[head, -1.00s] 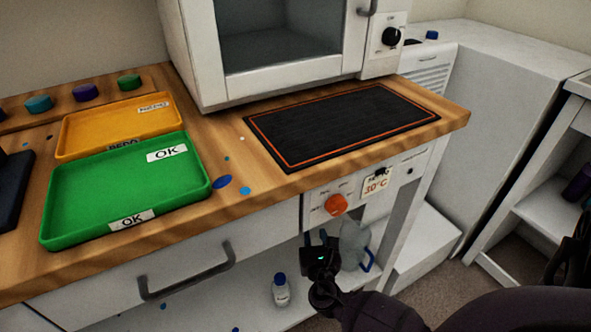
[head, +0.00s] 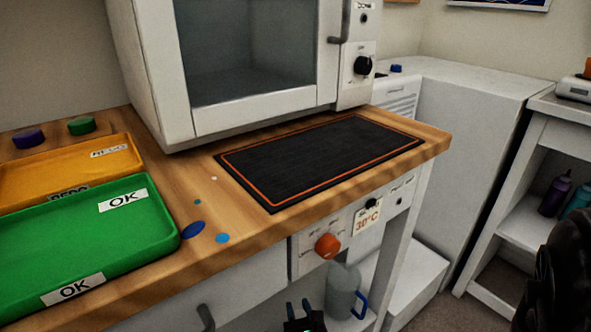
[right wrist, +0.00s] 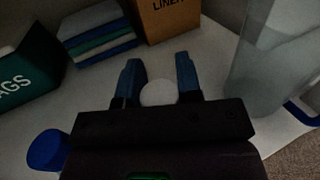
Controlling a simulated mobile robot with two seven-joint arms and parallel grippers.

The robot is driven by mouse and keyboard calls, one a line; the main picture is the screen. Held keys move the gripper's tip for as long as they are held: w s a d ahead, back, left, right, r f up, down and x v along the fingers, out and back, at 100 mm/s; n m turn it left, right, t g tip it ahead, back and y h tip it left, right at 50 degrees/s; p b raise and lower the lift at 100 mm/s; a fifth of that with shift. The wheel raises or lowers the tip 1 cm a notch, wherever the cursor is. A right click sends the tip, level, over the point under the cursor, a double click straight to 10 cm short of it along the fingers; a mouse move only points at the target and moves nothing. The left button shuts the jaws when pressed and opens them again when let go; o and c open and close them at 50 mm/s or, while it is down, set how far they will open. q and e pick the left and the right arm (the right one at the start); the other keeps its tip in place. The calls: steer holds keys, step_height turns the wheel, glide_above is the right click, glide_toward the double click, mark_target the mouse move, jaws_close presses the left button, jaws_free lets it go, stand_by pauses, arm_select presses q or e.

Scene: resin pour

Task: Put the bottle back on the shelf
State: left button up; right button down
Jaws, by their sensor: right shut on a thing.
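My right gripper (head: 299,305) shows at the bottom edge of the head view, in front of the bench's lower shelf. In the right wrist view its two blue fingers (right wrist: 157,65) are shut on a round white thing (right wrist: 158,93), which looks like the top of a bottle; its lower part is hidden. A blue cap (right wrist: 45,150) of another container shows left of the gripper in the right wrist view. A purple bottle (head: 555,194) and a teal bottle (head: 578,200) stand on the shelf unit (head: 522,232) at the right. My left gripper is out of view.
A clear jug (head: 342,288) with a blue handle stands on the lower shelf, right of my gripper. Behind are folded cloths (right wrist: 98,38), an orange box (right wrist: 168,18) and a green box (right wrist: 30,75). The bench (head: 440,140) is above, with an orange knob (head: 327,246).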

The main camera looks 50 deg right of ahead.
steer(key=shift+f, duration=0.15)
steer(key=c, duration=0.8)
jaws_free()
steer(key=shift+r, duration=0.2)
